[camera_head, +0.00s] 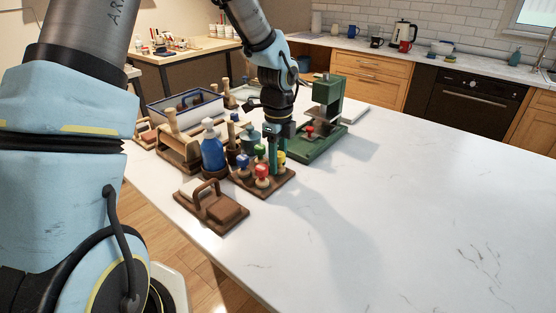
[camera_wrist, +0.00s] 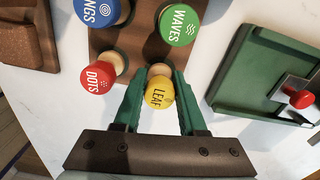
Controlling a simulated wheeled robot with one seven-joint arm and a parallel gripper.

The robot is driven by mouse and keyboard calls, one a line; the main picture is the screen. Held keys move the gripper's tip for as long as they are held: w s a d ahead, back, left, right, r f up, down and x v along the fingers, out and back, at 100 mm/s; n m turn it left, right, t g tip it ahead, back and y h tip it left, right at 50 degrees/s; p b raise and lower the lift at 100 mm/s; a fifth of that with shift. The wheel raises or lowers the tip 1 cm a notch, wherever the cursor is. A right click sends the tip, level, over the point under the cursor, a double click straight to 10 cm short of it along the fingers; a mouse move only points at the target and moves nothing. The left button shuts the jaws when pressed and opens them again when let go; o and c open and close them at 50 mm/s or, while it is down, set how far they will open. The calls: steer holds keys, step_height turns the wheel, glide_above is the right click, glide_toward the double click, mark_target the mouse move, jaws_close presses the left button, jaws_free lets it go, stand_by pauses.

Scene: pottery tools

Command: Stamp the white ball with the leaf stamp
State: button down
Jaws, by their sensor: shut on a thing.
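The leaf stamp has a yellow cap marked LEAF (camera_wrist: 159,93) and a wooden part below; its yellow also shows in the head view (camera_head: 281,158). It is on the brown stamp rack (camera_head: 284,183), upright as far as I can tell. My gripper (camera_wrist: 158,80) points down over the rack, its green fingers shut on the leaf stamp, one on each side. In the head view my gripper (camera_head: 273,153) partly hides the stamp. I cannot make out a white ball in either view.
The dots (camera_wrist: 97,79), waves (camera_wrist: 179,24) and rings (camera_wrist: 97,10) stamps stand close by on the rack. A green press (camera_head: 327,95) with a red knob (camera_wrist: 301,99) is to the right. A blue bottle (camera_head: 212,152) is to the left. The table's right is clear.

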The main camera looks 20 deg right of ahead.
steer(key=shift+f, duration=0.25)
steer(key=shift+c, duration=1.9)
jaws_free()
step_height(320, 180, up, 11)
steer(key=shift+f+b, duration=0.1)
steer(key=shift+b, duration=1.05)
steer(key=shift+s, duration=0.1)
